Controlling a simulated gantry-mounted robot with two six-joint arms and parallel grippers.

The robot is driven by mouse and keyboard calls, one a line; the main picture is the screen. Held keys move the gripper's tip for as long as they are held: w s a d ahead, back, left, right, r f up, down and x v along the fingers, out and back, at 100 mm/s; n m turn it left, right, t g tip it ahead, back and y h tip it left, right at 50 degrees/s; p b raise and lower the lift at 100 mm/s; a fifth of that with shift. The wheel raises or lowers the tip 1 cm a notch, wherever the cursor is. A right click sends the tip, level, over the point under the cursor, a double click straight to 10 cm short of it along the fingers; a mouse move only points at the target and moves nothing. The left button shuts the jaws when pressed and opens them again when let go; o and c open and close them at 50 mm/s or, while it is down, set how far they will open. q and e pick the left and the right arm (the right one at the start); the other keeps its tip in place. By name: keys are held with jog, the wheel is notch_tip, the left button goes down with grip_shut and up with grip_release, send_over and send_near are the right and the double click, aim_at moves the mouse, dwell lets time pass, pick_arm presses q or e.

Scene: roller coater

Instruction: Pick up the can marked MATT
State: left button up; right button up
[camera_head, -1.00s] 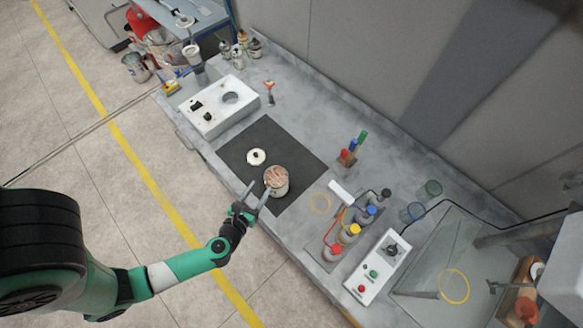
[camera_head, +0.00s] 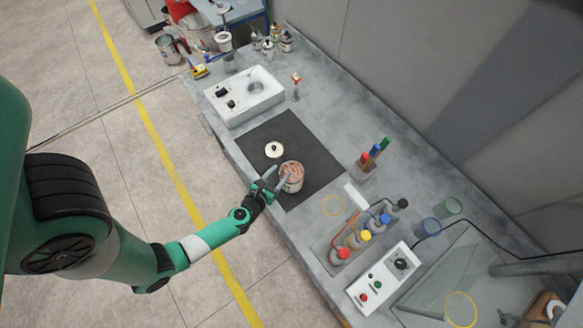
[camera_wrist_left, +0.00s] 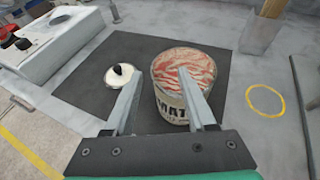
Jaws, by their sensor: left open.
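An open can (camera_head: 291,182) with reddish-streaked contents stands upright on a dark mat (camera_head: 310,156) on the grey bench. In the left wrist view the can (camera_wrist_left: 172,104) has dark letters on its pale side, partly hidden by a finger, so I cannot read the whole word. My left gripper (camera_head: 275,177) is open at the can's near left side. In the left wrist view its right finger overlaps the can and its left finger lies between the can and a white lid (camera_wrist_left: 122,74) with a black knob. I cannot tell whether a finger touches the can. My right gripper is out of view.
A white device (camera_head: 243,97) stands left of the mat. Bare bench lies beyond the mat.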

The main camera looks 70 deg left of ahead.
aim_at(287, 165)
pick_arm(q)
jog(key=x, duration=0.3)
jog(key=shift+w+a+f+b, duration=0.1)
jog(key=shift+w+a+b, duration=0.15)
jog(key=shift+b, duration=0.05)
grip_shut()
dwell(1.1)
